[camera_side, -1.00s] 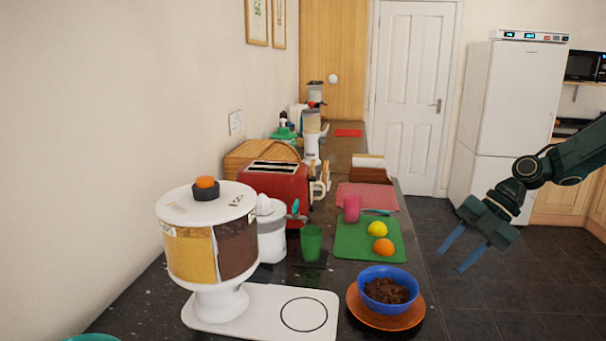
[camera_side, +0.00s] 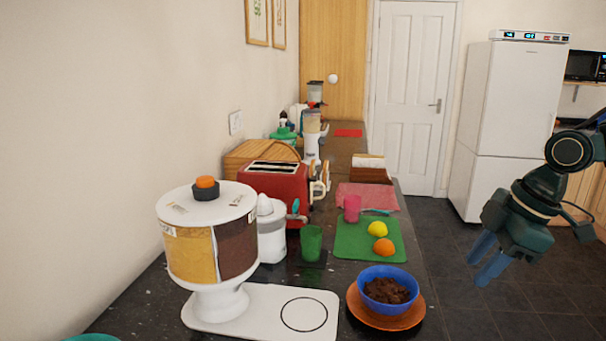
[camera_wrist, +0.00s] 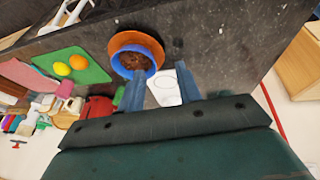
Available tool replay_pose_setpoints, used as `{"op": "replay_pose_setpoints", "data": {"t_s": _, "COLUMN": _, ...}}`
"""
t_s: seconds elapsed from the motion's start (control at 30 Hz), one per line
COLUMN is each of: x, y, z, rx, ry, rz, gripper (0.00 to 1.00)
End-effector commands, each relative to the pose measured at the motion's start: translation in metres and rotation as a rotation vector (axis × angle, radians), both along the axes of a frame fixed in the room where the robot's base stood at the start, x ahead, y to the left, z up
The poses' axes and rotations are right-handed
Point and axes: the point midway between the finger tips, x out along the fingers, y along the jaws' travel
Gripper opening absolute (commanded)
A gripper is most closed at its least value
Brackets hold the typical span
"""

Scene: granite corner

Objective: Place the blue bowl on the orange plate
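The blue bowl (camera_side: 388,287), filled with brown chunks, sits upright on the orange plate (camera_side: 408,318) at the counter's near right edge. In the wrist view the bowl (camera_wrist: 150,71) rests on the orange plate (camera_wrist: 137,41), beyond my fingers. My gripper (camera_side: 483,262) has two blue fingers, which are apart with nothing between them. It hangs over the floor side, to the right of the bowl and clear of it. The fingers also show apart in the wrist view (camera_wrist: 160,92).
A green board (camera_side: 350,243) with a lemon (camera_side: 377,229) and an orange (camera_side: 383,247) lies behind the plate. A cereal dispenser (camera_side: 210,245), green cup (camera_side: 311,243), pink cup (camera_side: 352,208) and red toaster (camera_side: 276,188) stand on the counter. Space right of the counter is open.

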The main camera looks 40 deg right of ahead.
Motion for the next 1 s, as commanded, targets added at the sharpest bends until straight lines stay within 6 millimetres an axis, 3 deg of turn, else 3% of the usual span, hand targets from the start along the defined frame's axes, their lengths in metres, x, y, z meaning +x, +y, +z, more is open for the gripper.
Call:
{"op": "replay_pose_setpoints", "data": {"t_s": 0.3, "x": -0.044, "y": 0.008, "z": 0.015, "rx": 0.080, "ry": -0.053, "rz": -0.458, "gripper": 0.34}}
{"op": "replay_pose_setpoints", "data": {"t_s": 0.5, "x": -0.063, "y": 0.006, "z": 0.019, "rx": 0.152, "ry": -0.084, "rz": -0.667, "gripper": 0.34}}
{"op": "replay_pose_setpoints", "data": {"t_s": 1.0, "x": -0.068, "y": 0.005, "z": 0.019, "rx": 0.183, "ry": -0.093, "rz": -0.745, "gripper": 0.34}}
